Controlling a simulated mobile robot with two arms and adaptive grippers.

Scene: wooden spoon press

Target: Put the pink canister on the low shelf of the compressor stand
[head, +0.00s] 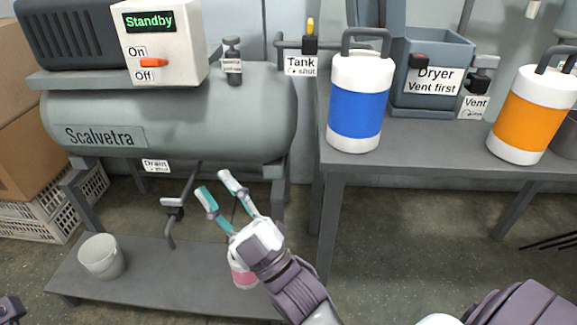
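The pink canister (243,278) is mostly hidden behind my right gripper; a pink band and white base edge show. It appears to stand upright on the right part of the low shelf (165,290) of the compressor stand, though contact is not fully clear. My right gripper (213,183) has its two teal-and-white fingers spread apart, pointing up and away, in front of and above the canister. Nothing shows held between the fingertips. The canister's top and handle are hidden. My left gripper is not visible; only a small piece of my body shows at the lower left corner.
A grey bucket (101,257) stands on the shelf's left part. The drain valve (173,207) hangs close left of my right gripper. A blue canister (359,105) and an orange canister (532,115) stand on the bench (430,145) beside the dryer (432,75). The shelf's middle is clear.

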